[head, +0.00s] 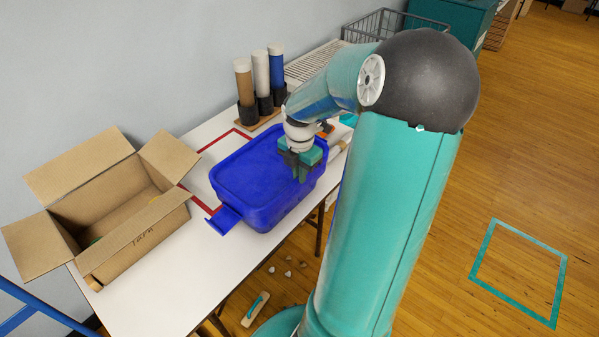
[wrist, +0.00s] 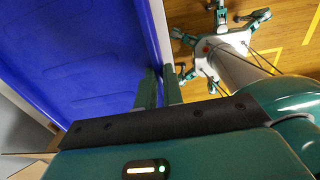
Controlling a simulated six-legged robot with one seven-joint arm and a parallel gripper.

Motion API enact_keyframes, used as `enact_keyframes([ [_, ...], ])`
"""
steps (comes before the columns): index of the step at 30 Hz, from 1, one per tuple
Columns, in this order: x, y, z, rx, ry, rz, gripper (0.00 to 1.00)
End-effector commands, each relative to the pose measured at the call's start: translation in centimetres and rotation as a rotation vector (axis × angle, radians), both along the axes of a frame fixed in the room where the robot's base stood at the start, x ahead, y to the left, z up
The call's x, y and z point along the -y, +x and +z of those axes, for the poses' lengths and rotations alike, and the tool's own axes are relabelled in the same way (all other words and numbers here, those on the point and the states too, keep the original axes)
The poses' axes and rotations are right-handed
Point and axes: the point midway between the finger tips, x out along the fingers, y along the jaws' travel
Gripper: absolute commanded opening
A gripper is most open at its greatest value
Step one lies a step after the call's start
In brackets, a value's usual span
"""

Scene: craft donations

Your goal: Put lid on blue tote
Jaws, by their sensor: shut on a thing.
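A blue latch or handle (head: 225,218) sticks out at the tote's near left end. My gripper (head: 301,172) is at the right side of the lid, pointing down. In the wrist view, the fingers of my gripper (wrist: 161,78) straddle the edge of the blue lid (wrist: 75,60) and are shut on it. The fingertips' far side is hidden.
An open cardboard box (head: 140,235) stands left of the tote. Several capped tubes (head: 262,80) stand behind it, near a wire rack (head: 315,62). A teal taped square (head: 520,273) marks clear floor.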

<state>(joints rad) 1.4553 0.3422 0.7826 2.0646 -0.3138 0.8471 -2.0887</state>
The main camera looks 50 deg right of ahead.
Motion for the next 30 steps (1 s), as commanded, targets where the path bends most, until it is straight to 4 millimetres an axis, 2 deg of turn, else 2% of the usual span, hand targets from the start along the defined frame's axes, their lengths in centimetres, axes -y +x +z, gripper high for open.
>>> enact_keyframes([
  [29, 0.12, 0.0, -0.67, 0.0, 0.0, -0.001, 0.0],
  [30, 0.12, 0.0, -0.67, 0.0, 0.0, -0.001, 0.1],
])
